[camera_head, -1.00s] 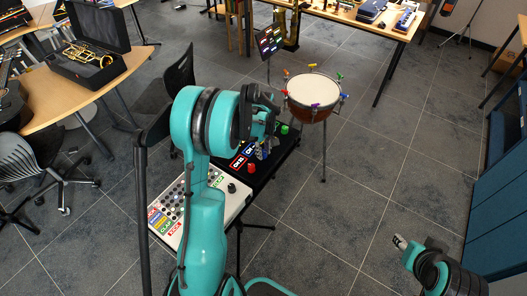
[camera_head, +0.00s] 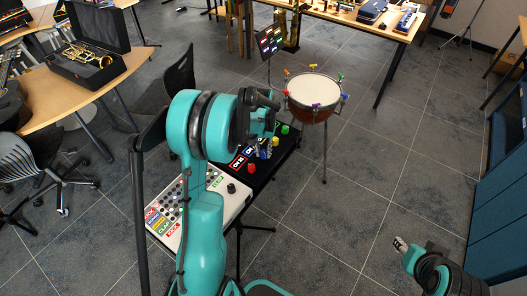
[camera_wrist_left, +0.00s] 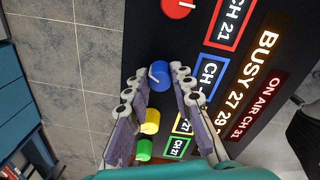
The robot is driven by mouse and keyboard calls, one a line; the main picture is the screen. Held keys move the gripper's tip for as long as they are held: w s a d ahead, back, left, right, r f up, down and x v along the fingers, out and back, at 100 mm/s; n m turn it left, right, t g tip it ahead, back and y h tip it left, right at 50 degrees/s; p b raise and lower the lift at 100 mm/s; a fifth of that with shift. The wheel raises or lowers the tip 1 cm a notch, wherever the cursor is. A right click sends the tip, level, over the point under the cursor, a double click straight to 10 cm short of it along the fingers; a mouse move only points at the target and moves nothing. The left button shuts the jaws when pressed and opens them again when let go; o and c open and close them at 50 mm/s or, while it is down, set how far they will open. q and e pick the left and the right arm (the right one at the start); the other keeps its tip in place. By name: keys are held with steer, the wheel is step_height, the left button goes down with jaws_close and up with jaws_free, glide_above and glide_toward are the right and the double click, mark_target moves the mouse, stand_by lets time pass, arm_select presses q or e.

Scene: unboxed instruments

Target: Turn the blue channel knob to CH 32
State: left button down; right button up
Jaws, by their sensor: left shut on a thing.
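The blue knob (camera_wrist_left: 158,75) sits on a black panel, its white pointer line showing in the left wrist view. My left gripper (camera_wrist_left: 157,80) is shut around it, one finger on each side. In the head view my left gripper (camera_head: 264,148) hides the blue knob. The blue-framed label (camera_wrist_left: 208,72) starts with CH; its number is covered by a finger. My right gripper (camera_head: 399,244) is at the lower right, far from the panel, too small to read.
The red knob (camera_wrist_left: 177,6) with label CH 21 (camera_wrist_left: 232,20) is on one side, the yellow knob (camera_wrist_left: 150,122) and green knob (camera_wrist_left: 143,150) on the other. The panel also reads BUSY 27 29 (camera_wrist_left: 253,75) and ON AIR CH 31 (camera_wrist_left: 264,105). A drum (camera_head: 313,92) stands nearby.

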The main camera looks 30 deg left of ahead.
mark_target(263, 151)
arm_select(q)
steer(key=m, duration=0.5)
steer(key=shift+m, duration=0.3)
steer(key=m, duration=0.5)
steer(key=shift+b, duration=0.4)
steer(key=shift+m, duration=0.3)
steer(key=c, duration=1.3)
jaws_free()
step_height(263, 151, up, 12)
steer(key=shift+w+a, duration=0.15)
steer(key=shift+a, duration=0.05)
